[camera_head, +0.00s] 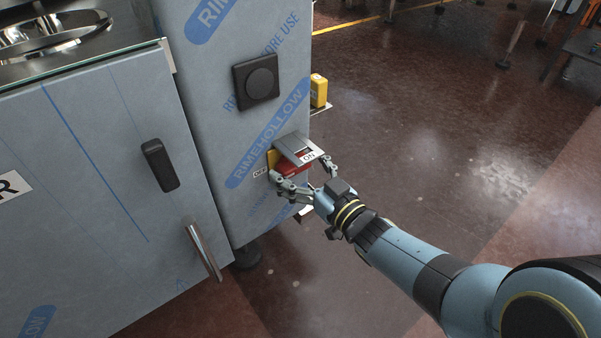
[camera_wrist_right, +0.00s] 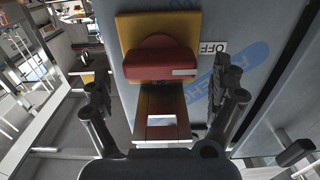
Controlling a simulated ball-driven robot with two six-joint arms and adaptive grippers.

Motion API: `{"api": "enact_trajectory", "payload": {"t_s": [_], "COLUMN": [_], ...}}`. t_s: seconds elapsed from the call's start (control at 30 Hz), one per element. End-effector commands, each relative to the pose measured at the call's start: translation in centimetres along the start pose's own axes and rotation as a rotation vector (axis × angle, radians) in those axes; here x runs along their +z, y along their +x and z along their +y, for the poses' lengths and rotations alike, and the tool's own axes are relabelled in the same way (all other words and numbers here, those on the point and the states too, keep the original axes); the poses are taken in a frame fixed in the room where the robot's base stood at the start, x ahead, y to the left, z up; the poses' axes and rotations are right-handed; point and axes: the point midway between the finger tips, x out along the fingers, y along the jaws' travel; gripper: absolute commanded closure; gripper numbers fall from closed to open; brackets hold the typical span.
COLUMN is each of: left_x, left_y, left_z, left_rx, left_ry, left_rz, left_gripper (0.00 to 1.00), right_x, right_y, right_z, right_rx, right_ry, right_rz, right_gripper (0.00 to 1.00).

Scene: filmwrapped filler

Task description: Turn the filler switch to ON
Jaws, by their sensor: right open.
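The filler switch is a red knob (camera_head: 291,167) on a yellow plate (camera_head: 271,159), on the film-wrapped panel. In the right wrist view the red knob (camera_wrist_right: 158,60) lies crosswise on its yellow plate (camera_wrist_right: 130,28). A pale mark on the knob's right end is on the side of the OFF label (camera_wrist_right: 213,47). A grey slotted piece (camera_head: 296,148) juts out at the knob, near the ON label (camera_head: 308,157). My right gripper (camera_head: 302,176) is open in front of the switch. Its fingers (camera_wrist_right: 163,88) are spread on either side of the knob, apart from it. My left gripper is out of view.
A dark latch (camera_head: 160,165) and a metal handle (camera_head: 203,249) are on the cabinet at left. A yellow box (camera_head: 318,90) stands behind the panel edge. The floor at right is open.

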Motion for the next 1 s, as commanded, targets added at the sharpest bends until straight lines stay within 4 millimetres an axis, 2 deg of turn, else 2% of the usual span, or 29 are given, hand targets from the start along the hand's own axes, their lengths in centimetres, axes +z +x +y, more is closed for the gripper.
{"api": "enact_trajectory", "payload": {"t_s": [0.27,0.7,0.87,1.0], "left_x": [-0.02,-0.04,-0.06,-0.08], "left_y": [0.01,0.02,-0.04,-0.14], "left_z": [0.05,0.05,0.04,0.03], "left_rx": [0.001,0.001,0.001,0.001], "left_ry": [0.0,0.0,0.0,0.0], "left_rz": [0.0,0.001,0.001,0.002], "left_gripper": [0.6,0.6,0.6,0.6], "right_x": [-0.09,-0.07,-0.1,-0.09], "right_y": [0.18,0.14,0.16,0.17], "right_z": [-0.01,0.0,0.09,0.28], "right_rx": [0.0,0.0,0.0,0.0], "right_ry": [0.0,0.0,0.061,0.247], "right_rz": [0.0,0.0,0.0,0.0], "right_gripper": [0.06,0.62,0.63,0.63]}}
